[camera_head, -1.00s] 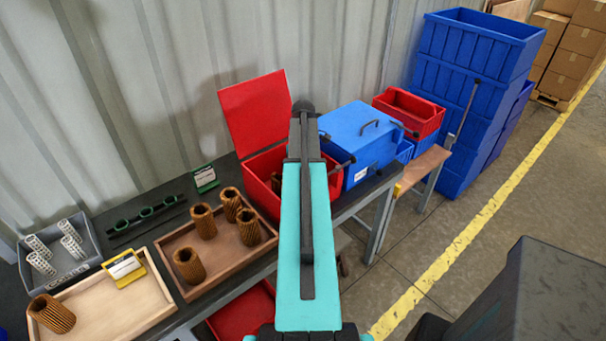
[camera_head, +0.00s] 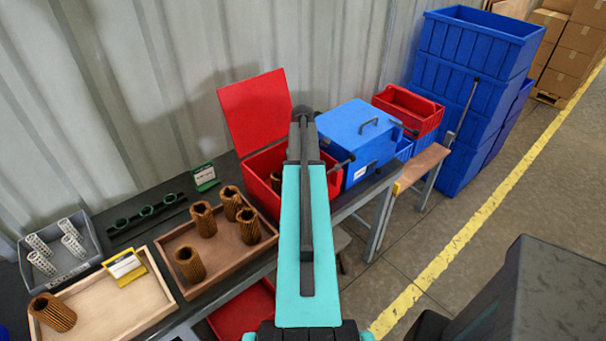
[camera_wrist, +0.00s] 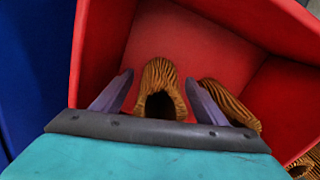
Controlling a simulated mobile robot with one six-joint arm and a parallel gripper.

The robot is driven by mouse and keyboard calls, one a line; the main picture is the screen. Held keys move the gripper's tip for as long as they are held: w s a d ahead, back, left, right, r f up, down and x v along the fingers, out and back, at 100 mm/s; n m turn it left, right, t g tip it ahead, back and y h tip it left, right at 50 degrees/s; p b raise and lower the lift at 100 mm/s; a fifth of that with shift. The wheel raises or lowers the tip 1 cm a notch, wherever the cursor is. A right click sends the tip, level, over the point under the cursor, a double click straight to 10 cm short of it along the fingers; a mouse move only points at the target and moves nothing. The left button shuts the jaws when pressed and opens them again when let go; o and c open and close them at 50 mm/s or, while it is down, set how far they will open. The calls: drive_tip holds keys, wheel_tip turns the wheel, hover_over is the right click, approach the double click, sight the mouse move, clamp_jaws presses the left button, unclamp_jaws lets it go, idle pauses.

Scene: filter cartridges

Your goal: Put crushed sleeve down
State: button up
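The crushed sleeve, a brown pleated tube (camera_wrist: 160,92), is in the red bin (camera_wrist: 215,60) in the wrist view. Its near end shows a dark, out-of-round opening. My gripper (camera_wrist: 160,76) is down inside the bin, one finger on each side of this sleeve, with narrow gaps showing, so it looks open around it. A second brown sleeve (camera_wrist: 233,103) lies partly behind the right finger. In the head view the open red bin (camera_head: 262,160) stands behind my arm, which hides my gripper and the held spot.
The bin's red lid (camera_head: 254,110) stands raised at the back. A blue box (camera_head: 358,140) stands close on the right. Left are a brown tray (camera_head: 215,272) with several sleeves, a pale tray (camera_head: 115,310) with one sleeve, and a grey tray (camera_head: 75,268) with white perforated tubes.

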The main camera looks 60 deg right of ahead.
wheel_tip(320, 180, up, 12)
drive_tip(key=b, duration=0.3)
drive_tip(key=shift+r+b, duration=0.15)
drive_tip(key=shift+b, duration=0.2)
idle(0.6)
idle(0.7)
